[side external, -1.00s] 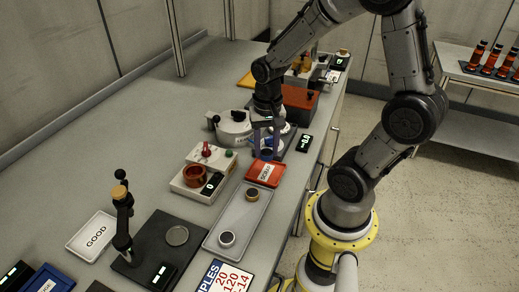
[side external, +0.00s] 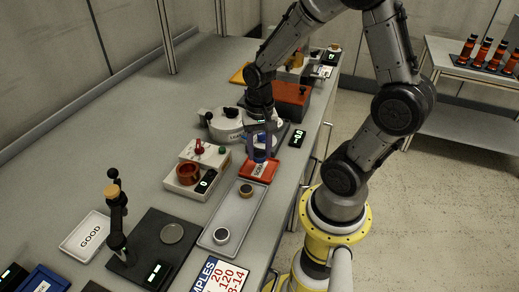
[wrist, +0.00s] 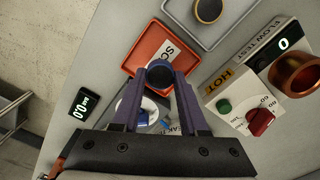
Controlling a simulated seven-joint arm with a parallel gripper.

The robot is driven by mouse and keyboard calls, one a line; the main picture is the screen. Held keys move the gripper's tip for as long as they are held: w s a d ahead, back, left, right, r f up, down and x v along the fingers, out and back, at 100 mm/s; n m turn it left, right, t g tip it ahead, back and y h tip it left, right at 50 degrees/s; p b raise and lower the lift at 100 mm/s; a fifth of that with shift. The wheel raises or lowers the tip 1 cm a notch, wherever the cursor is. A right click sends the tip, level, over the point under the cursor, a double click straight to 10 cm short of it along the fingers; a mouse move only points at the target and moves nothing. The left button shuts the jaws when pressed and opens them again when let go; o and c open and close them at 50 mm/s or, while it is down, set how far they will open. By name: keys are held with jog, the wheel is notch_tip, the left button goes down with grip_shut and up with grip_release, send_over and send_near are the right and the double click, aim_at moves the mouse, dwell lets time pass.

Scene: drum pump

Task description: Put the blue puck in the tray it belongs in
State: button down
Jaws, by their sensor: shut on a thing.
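My gripper (side external: 261,143) is shut on the blue puck (side external: 260,154). In the wrist view the puck (wrist: 160,75) sits between the fingertips (wrist: 161,80), with a dark round face and blue edge. The red tray (side external: 258,170), marked SCRAP, is right at the puck. In the wrist view the puck overlaps the near edge of this tray (wrist: 148,50) and hides part of its label. I cannot tell whether the puck touches the tray. A white tray marked GOOD (side external: 85,237) lies at the left, and a blue tray (side external: 45,281) at the bottom left.
A grey tray (side external: 219,235) holds a brass-ringed puck (side external: 246,190) and a silver-ringed puck (side external: 222,236). The flow test box (side external: 190,185) with a copper ring stands left of the red tray. A white round device (side external: 225,127) and a small display (side external: 298,138) are behind.

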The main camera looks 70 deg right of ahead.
aim_at(259, 154)
jog(key=shift+f, duration=1.7)
dwell(1.7)
jog(key=shift+c, duration=0.2)
grip_release()
dwell(0.4)
jog(key=shift+w+r, duration=0.1)
jog(key=shift+r, duration=3.9)
